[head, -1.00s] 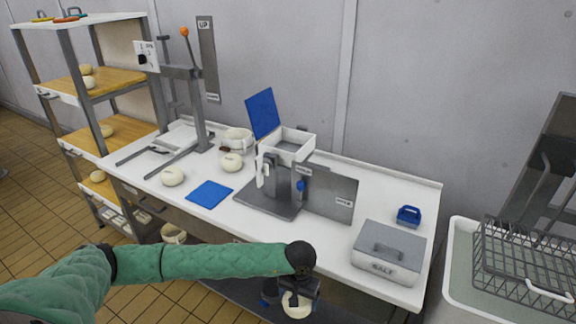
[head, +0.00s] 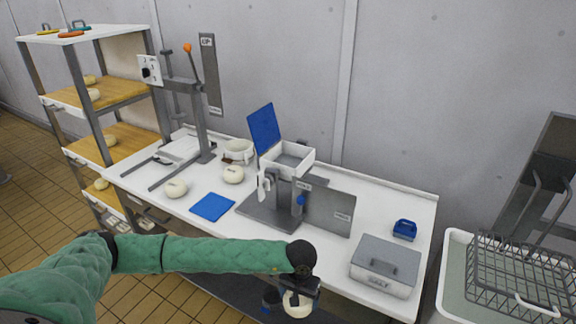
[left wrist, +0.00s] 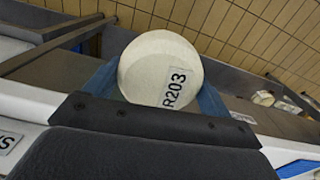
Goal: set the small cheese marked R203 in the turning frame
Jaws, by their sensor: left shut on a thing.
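The small cheese marked R203 (left wrist: 160,72) is a round cream wheel, held between the two blue fingers of my left gripper (left wrist: 157,95). In the head view, my left gripper (head: 290,296) is at the bottom centre with the cheese (head: 298,304) in it, in front of the table's front edge. The turning frame (head: 287,160) is a white open-topped box on a grey stand in the middle of the table, farther back than my gripper. Its blue lid (head: 264,128) stands up at the back left. The box looks empty. My right gripper is in neither view.
Two other cheeses (head: 176,189) (head: 233,174) and a blue mat (head: 212,207) lie left of the frame. A grey panel (head: 328,208) stands at its right. A salt box (head: 385,266) is at the front right. A lever press (head: 195,110) is at the left.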

